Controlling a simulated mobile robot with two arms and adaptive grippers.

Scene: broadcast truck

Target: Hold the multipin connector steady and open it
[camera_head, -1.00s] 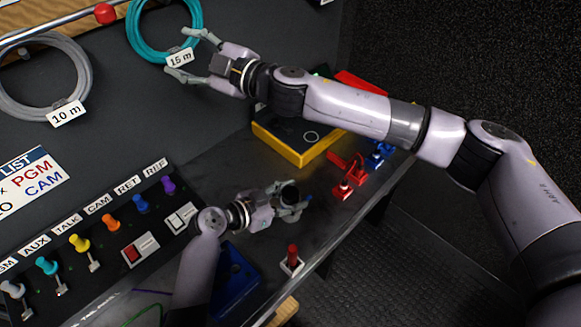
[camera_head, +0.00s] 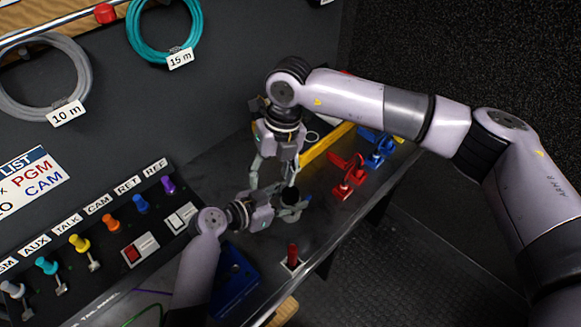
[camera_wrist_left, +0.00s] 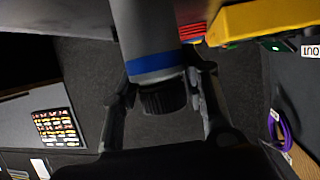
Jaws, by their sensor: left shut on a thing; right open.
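The multipin connector shows in the left wrist view as a grey cylinder (camera_wrist_left: 148,35) with a blue ring and a black ribbed end. My left gripper (camera_wrist_left: 163,98) is shut on it, one finger on each side. In the head view the left gripper (camera_head: 288,208) is low over the workbench, and the connector's dark end (camera_head: 290,196) shows small between its fingers. My right gripper (camera_head: 272,186) is open and points down, its fingertips just above and close to the connector. I cannot tell whether they touch it.
Red (camera_head: 346,172) and blue (camera_head: 378,147) clamps stand on the workbench to the right. A red switch (camera_head: 292,256) and a blue tray (camera_head: 234,282) are nearer. A yellow-edged box (camera_head: 328,146) lies behind my right gripper. A switch panel (camera_head: 110,240) is at left.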

